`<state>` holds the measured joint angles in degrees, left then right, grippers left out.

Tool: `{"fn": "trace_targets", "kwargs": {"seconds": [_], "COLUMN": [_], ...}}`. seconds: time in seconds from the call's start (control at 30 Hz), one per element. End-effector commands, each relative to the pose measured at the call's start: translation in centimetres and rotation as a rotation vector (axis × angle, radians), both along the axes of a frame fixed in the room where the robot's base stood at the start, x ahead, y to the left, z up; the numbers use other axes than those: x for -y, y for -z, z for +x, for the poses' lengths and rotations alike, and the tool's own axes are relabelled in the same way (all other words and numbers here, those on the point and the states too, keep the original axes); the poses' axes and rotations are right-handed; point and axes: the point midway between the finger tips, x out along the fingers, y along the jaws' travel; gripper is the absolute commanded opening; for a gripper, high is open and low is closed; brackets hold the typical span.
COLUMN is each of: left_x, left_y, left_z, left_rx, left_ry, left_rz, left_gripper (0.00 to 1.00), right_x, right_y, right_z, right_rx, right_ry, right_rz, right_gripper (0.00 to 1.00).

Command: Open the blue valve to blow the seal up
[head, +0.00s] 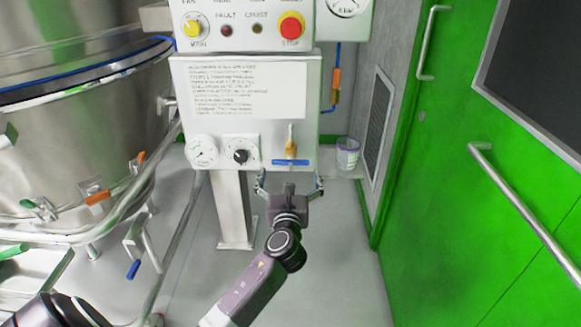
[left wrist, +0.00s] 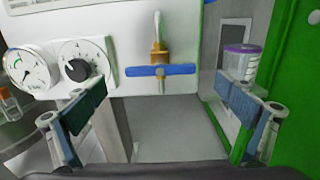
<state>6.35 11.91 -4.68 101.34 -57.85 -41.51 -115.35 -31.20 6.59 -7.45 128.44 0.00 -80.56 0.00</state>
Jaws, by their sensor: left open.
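The blue valve handle (head: 291,162) is a flat bar lying crosswise on a brass valve body (head: 291,149) at the lower right of the white control panel. In the left wrist view the blue handle (left wrist: 161,70) is level, in the upper middle between the fingers. My left gripper (head: 289,183) is open and empty, just in front of and below the handle, apart from it. Its two fingers (left wrist: 160,118) show wide apart in the left wrist view. My right gripper is not in view.
A pressure gauge (head: 203,151) and a black knob (head: 240,156) sit left of the valve. A steel vessel (head: 90,140) stands at left, a green door (head: 470,170) at right. A tub with a purple lid (head: 347,153) stands right of the panel. Grey floor below is clear.

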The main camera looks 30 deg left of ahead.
Motion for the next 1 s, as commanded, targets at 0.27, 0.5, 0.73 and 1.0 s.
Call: {"fn": "trace_targets", "kwargs": {"seconds": [0.27,0.5,0.73,1.0], "left_x": [-2.3,-3.0,-3.0,-3.0], "left_y": [0.1,0.1,0.1,0.1], "left_z": [3.7,4.9,4.9,4.9], "left_rx": [0.001,0.0,0.0,0.0], "left_ry": [0.001,0.001,0.001,0.001], "left_rz": [-0.002,-0.002,-0.004,-0.004], "left_gripper": [0.97,0.97,0.97,0.7], "right_x": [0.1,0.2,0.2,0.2], "right_y": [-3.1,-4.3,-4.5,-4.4], "right_z": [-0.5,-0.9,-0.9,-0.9], "right_rx": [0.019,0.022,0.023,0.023], "right_ry": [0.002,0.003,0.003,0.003], "right_rz": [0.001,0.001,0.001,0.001], "right_gripper": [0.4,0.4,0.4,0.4]}}
